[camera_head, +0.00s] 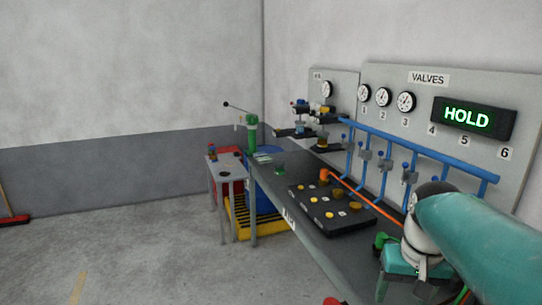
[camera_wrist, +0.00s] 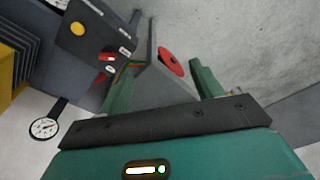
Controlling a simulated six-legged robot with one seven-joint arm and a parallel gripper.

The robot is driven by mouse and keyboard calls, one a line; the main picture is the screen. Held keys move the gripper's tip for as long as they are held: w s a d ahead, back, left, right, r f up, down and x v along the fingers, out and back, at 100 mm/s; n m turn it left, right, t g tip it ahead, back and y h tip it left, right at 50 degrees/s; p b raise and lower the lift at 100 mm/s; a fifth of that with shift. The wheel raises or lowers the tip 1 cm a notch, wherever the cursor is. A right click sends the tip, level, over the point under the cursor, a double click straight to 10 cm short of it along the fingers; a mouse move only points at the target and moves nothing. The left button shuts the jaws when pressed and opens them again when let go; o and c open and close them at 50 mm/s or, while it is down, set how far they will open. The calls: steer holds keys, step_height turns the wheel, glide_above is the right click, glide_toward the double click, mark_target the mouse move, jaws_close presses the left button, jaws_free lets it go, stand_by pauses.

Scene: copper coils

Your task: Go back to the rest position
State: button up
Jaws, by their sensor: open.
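My gripper (camera_wrist: 165,50) shows in the wrist view with its two green fingers spread apart. No object shows held between them. A grey panel with a red round disc (camera_wrist: 172,62) appears beyond the gap between the fingers; I cannot tell how far off it is. In the head view my teal arm reaches in from the right edge, in front of the bench's near right part. The fingers cannot be made out clearly there.
A dark bench (camera_head: 265,185) runs along the right wall, carrying a black tray (camera_head: 340,222) with small yellow pieces. Blue pipes (camera_head: 420,149) and a valve panel (camera_head: 390,80) reading HOLD stand behind. A small grey table (camera_head: 225,162) is beyond. The floor at left is mostly clear.

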steer(key=s+a+f+n+t, duration=0.2)
steer(key=s+a+t, duration=0.2)
steer(key=s+a, duration=0.5)
steer(key=shift+a+f+n, duration=0.2)
steer(key=shift+a+n, duration=0.1)
steer(key=shift+a, duration=0.25)
steer(key=shift+s, duration=0.1)
steer(key=c, duration=0.6)
steer(key=shift+d, duration=0.1)
steer(key=shift+c, duration=0.2)
